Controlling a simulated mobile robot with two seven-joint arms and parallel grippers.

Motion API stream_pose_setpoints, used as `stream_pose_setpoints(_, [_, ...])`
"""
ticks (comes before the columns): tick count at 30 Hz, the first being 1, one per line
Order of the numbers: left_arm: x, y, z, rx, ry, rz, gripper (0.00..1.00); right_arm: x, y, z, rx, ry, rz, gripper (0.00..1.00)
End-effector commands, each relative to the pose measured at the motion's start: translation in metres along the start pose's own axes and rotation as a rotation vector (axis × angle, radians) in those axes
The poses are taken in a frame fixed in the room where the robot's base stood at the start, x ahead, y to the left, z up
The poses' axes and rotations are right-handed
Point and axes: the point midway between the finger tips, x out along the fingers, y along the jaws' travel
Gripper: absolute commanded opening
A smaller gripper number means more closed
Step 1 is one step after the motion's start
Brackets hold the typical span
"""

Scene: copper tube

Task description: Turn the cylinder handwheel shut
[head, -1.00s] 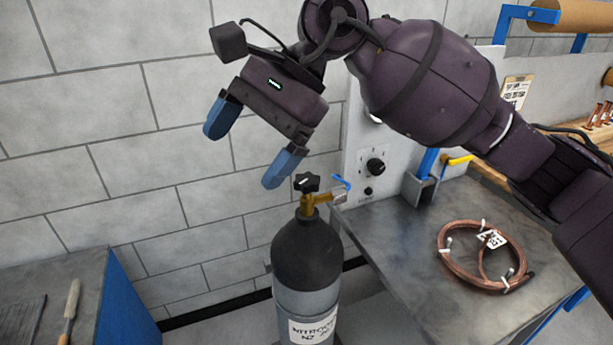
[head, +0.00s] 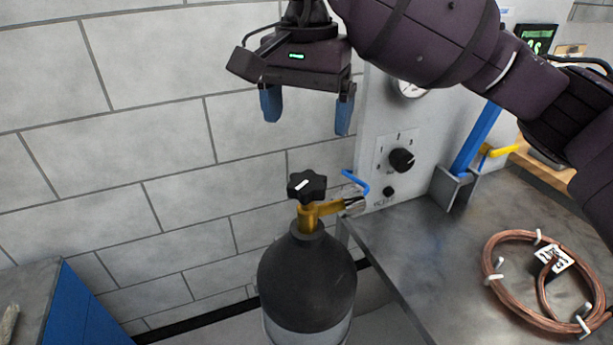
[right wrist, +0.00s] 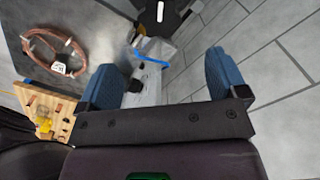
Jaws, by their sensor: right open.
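The black handwheel (head: 307,186) with a white mark sits on the brass valve (head: 318,212) atop the dark gas cylinder (head: 307,275), which stands upright. My right gripper (head: 307,116) is open and empty above the handwheel, its blue fingers pointing down and apart from it. In the right wrist view the open fingers (right wrist: 163,80) show, with the handwheel (right wrist: 160,12) beyond them at the top edge, partly cut off. My left gripper is not in view.
A grey panel with a black knob (head: 401,160) and a blue lever (head: 355,182) stand right of the valve. A copper coil (head: 500,285) lies on the metal bench (head: 405,235). A blue-sided bench (head: 75,310) is at lower left. A block wall is behind.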

Motion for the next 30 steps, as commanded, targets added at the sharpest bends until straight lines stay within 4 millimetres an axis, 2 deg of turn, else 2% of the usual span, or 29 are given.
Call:
stream_pose_setpoints(7, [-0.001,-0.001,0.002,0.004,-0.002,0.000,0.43,0.020,0.000,0.000,-0.001,-0.003,0.001,0.91])
stream_pose_setpoints(15, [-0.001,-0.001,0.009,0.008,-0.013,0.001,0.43,0.068,0.000,0.001,-0.002,-0.005,0.001,0.91])
stream_pose_setpoints(21, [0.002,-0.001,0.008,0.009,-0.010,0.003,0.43,0.095,0.000,0.000,-0.001,-0.004,0.000,0.91])
stream_pose_setpoints(30, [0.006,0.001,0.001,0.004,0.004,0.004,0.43,0.109,0.000,0.001,-0.001,-0.001,-0.002,0.91])
